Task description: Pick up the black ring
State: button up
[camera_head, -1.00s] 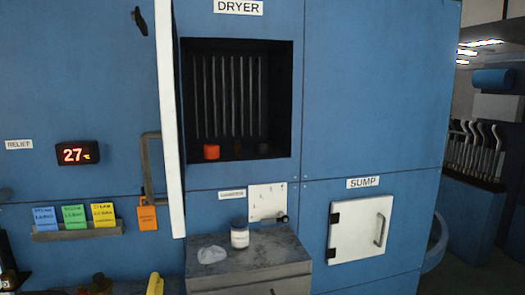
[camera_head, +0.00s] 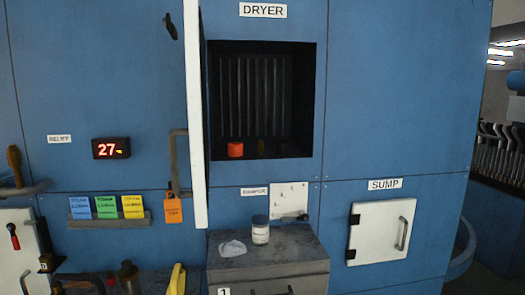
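No black ring is clearly identifiable in view. Inside the open dryer compartment (camera_head: 264,95), a red-orange cylinder (camera_head: 235,149) stands at the left. To its right, one or two dark shapes are too dim to tell apart from the shadow. My gripper is not in view.
The dryer's white door (camera_head: 195,110) stands open toward me at the left of the opening. Below, a grey cabinet (camera_head: 290,243) carries a white jar (camera_head: 260,230) with a dark lid and a pale crumpled item (camera_head: 232,248). A closed sump door (camera_head: 380,233) is at right.

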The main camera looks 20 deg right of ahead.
aim_at(284, 147)
jog(key=u, duration=4)
jog(key=k, duration=1.95)
